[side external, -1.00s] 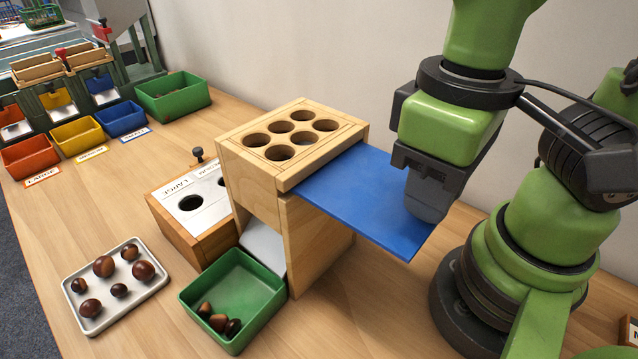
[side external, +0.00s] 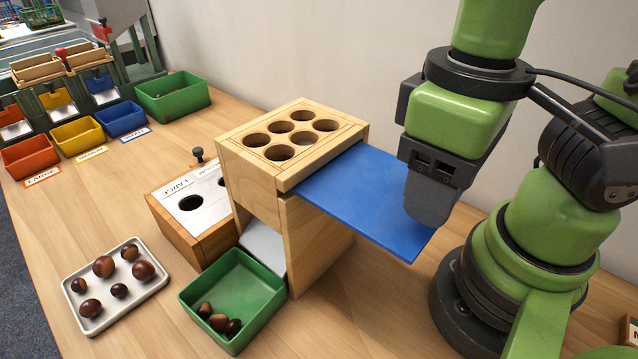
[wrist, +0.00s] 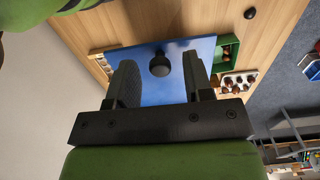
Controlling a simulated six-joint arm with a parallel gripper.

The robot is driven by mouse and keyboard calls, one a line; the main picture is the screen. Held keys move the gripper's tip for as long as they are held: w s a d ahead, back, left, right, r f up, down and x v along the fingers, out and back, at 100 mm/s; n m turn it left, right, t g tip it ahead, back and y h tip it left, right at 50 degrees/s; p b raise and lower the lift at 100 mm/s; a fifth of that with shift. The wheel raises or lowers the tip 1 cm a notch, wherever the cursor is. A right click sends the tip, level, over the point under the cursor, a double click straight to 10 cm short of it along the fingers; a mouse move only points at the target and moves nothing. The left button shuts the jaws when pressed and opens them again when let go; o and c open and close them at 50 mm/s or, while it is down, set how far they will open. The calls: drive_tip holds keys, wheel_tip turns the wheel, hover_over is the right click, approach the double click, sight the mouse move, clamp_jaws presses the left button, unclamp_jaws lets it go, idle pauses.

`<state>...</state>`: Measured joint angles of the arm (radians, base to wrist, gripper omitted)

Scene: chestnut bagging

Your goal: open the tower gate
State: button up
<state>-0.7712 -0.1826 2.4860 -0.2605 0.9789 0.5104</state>
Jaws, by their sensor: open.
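The wooden tower (side external: 317,240) stands mid-table with several round holes in its top. The blue gate plate (side external: 355,190) sticks out far from the tower's right side, below the top block. In the wrist view, the blue plate (wrist: 180,90) bears a dark round knob (wrist: 160,65). My gripper (side external: 430,205) is over the outer end of the plate; its fingers hide the knob in the side view. In the wrist view, the fingers of my gripper (wrist: 159,72) are apart, one on each side of the knob, with visible gaps.
A green bin (side external: 263,310) with several chestnuts stands at the tower's front, beside a white tray (side external: 130,305) of chestnuts. A wooden box (side external: 185,235) with labelled holes stands left of the tower. Coloured bins (side external: 80,138) line the far left.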

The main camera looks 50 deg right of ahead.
drive_tip(key=shift+r, duration=3.15)
drive_tip(key=shift+w+d+r+m+y, duration=0.1)
drive_tip(key=shift+w+d+m+y, duration=0.2)
drive_tip(key=shift+d, duration=0.1)
drive_tip(key=w+d+r+m+t+y, duration=0.1)
drive_tip(key=w+d+r+m+t, duration=0.1)
drive_tip(key=d+t, duration=0.4)
drive_tip(key=shift+w+d+m+t, duration=0.25)
drive_tip(key=shift+w+m+t, duration=0.35)
drive_tip(key=shift+w+m, duration=0.1)
drive_tip(key=shift+r, duration=0.1)
